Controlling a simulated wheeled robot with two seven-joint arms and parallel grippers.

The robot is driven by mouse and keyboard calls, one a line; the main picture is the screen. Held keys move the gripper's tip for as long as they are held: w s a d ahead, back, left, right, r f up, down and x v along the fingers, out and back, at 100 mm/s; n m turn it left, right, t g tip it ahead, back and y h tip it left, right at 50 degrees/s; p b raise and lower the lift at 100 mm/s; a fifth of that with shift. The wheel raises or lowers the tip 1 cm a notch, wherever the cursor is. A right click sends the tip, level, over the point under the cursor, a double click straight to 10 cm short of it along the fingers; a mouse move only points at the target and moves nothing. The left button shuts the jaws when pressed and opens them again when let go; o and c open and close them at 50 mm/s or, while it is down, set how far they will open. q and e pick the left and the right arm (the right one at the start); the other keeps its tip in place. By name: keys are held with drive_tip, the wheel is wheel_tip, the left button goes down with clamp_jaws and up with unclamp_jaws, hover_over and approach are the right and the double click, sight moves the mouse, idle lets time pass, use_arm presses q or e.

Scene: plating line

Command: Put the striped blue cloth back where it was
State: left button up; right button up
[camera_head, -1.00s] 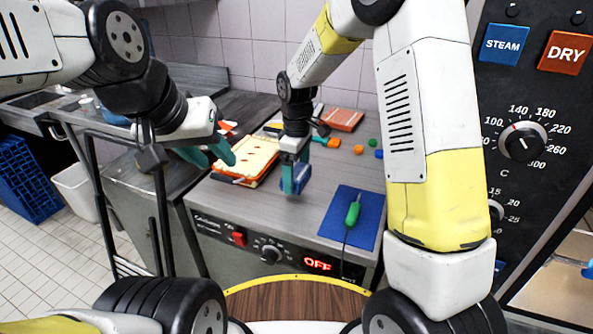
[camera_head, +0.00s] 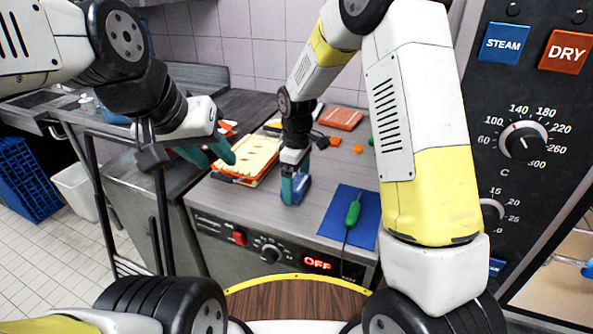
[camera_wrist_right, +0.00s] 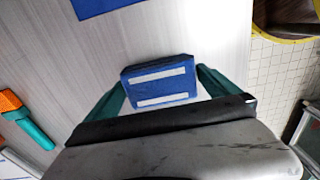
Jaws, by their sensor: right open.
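The striped blue cloth (camera_wrist_right: 160,92) is a folded blue block with two white stripes in the right wrist view. It lies between the spread teal fingers of my right gripper (camera_wrist_right: 160,90), which is open. In the head view the cloth (camera_head: 304,184) is partly hidden by the right gripper (camera_head: 294,192), low over the grey counter top (camera_head: 325,180). Whether it rests fully on the counter is hard to tell. My left gripper (camera_head: 208,155) is open and empty, by the left side of the orange tray (camera_head: 240,181).
A blue mat (camera_head: 335,224) with a green-handled tool (camera_head: 353,212) lies right of the cloth. The orange tray holds a cream slab (camera_head: 250,158). An orange block (camera_head: 341,118) and small coloured pieces (camera_head: 358,149) lie at the back. An orange-and-teal object (camera_wrist_right: 30,125) shows in the wrist view.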

sight(296, 182)
wheel_tip(296, 182, up, 12)
idle(0.4)
drive_tip(key=shift+s, duration=0.1)
